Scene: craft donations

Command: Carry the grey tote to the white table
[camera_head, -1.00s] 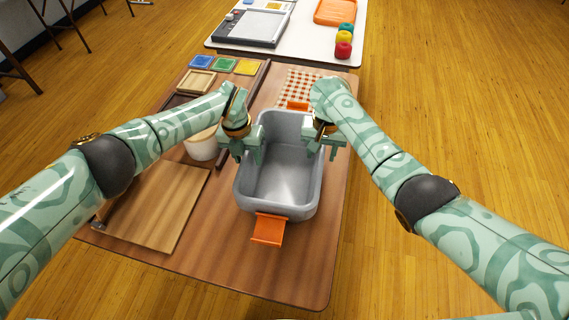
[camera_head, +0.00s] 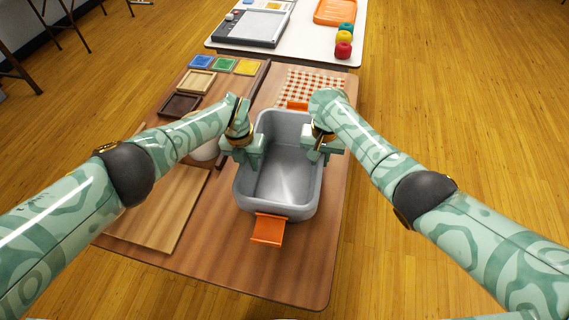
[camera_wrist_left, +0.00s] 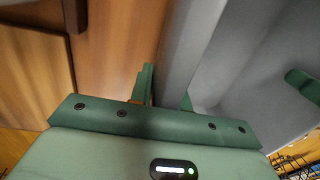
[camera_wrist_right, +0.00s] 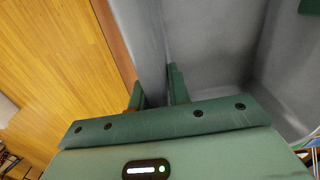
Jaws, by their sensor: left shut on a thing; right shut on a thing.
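The grey tote (camera_head: 285,185) is an open, empty bin with orange handles (camera_head: 268,230) at its near and far ends. It is on the brown wooden table (camera_head: 290,275). My left gripper (camera_head: 250,158) is shut on its left wall, which also shows between the fingers in the left wrist view (camera_wrist_left: 185,50). My right gripper (camera_head: 318,152) is shut on its right wall, seen in the right wrist view (camera_wrist_right: 150,40). The white table (camera_head: 290,45) stands beyond the brown one at the top. I cannot tell whether the tote's base touches the brown table.
The white table holds a grey-black device (camera_head: 250,27), an orange tray (camera_head: 334,11) and yarn balls (camera_head: 344,50). Open floor lies right.

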